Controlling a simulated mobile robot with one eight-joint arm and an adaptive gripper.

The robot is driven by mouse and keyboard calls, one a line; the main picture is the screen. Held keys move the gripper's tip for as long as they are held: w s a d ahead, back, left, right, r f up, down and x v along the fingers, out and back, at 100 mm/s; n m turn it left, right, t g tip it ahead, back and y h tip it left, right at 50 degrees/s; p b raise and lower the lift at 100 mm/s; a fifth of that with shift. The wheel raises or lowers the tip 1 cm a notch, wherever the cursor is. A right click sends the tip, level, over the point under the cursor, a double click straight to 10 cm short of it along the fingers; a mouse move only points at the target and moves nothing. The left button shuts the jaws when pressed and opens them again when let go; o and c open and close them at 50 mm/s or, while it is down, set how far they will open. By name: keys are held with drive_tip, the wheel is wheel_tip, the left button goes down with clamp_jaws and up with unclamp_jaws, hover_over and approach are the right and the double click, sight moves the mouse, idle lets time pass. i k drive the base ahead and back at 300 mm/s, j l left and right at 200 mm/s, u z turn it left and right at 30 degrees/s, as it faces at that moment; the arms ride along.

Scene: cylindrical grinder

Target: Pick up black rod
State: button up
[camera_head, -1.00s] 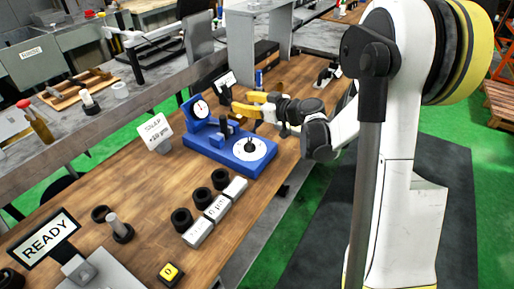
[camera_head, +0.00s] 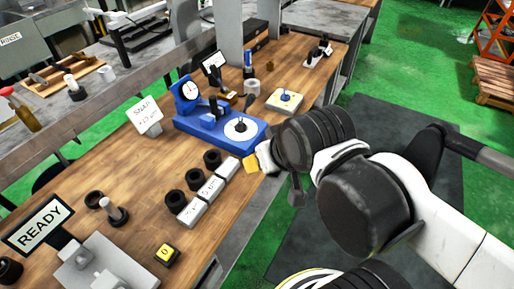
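My gripper (camera_head: 251,163) is at the right edge of the wooden bench, in front of the blue gauge and right of the white blocks. Its yellow fingertip side faces left. The wrist hides most of the fingers, so I cannot tell its opening or whether it holds anything. I cannot say for sure which thing is the black rod. A dark slim piece (camera_head: 250,102) stands behind the blue gauge's right end, apart from my gripper.
The blue gauge (camera_head: 187,123) has a round white dial. White blocks (camera_head: 210,189) and black rings (camera_head: 174,200) line the bench's right side. A READY sign (camera_head: 38,225) and a yellow-topped button box (camera_head: 167,254) are nearer. Bare wood (camera_head: 135,175) lies left of the blocks.

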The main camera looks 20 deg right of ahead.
sight(213, 100)
drive_tip(key=i+l+u, duration=0.15)
drive_tip(key=l, duration=0.35)
drive_tip(key=i+l+u, duration=0.2)
drive_tip(key=l, duration=0.35)
drive_tip(key=i+l+u, duration=0.15)
drive_tip(key=l, duration=0.35)
drive_tip(key=l+u, duration=0.15)
drive_tip(key=l, duration=0.4)
drive_tip(key=i, duration=0.05)
